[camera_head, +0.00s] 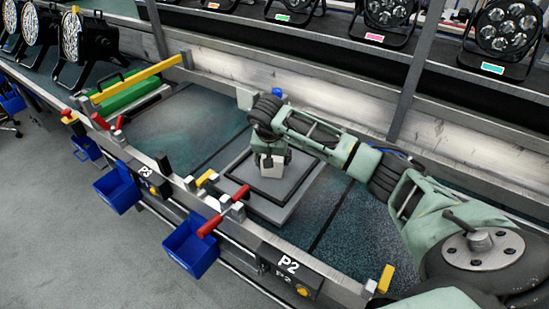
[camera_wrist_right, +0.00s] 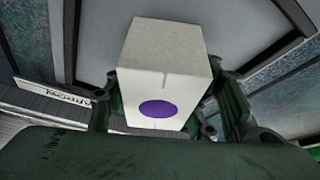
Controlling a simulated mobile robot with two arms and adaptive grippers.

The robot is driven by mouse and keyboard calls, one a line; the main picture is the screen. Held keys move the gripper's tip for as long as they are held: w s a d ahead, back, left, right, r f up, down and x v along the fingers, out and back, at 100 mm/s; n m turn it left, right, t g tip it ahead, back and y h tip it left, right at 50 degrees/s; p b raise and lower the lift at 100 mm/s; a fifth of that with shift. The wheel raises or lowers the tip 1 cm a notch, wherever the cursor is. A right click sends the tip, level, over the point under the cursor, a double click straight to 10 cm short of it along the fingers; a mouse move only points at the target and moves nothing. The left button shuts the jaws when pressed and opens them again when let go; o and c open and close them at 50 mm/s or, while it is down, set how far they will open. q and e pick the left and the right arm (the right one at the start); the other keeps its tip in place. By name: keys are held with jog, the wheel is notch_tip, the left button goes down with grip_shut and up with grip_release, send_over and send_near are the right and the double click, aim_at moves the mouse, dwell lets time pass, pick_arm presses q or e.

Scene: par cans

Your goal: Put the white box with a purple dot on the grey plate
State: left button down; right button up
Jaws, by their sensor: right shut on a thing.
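The white box (camera_head: 272,172) is in my right gripper (camera_head: 270,160), over the grey plate (camera_head: 285,211) on the bench in the head view. In the right wrist view the white box (camera_wrist_right: 168,62) shows its purple dot (camera_wrist_right: 159,109) and sits between the two fingers of my right gripper (camera_wrist_right: 168,100), which is shut on it. The plate has a dark square border line. Whether the box touches the plate is hard to tell. My left gripper is not in view.
Blue bins (camera_head: 190,247) hang along the bench's front rail, with red and yellow handles (camera_head: 238,193) near them. A green case (camera_head: 130,93) lies at the back left. Stage lights (camera_head: 505,28) stand on the rear shelf. Bench surface left of the plate is clear.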

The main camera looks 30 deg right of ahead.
jog(key=shift+f, duration=0.15)
jog(key=o, duration=1.4)
jog(key=shift+r, duration=0.6)
jog(key=v, duration=1.1)
jog(key=shift+s+a+r, duration=0.1)
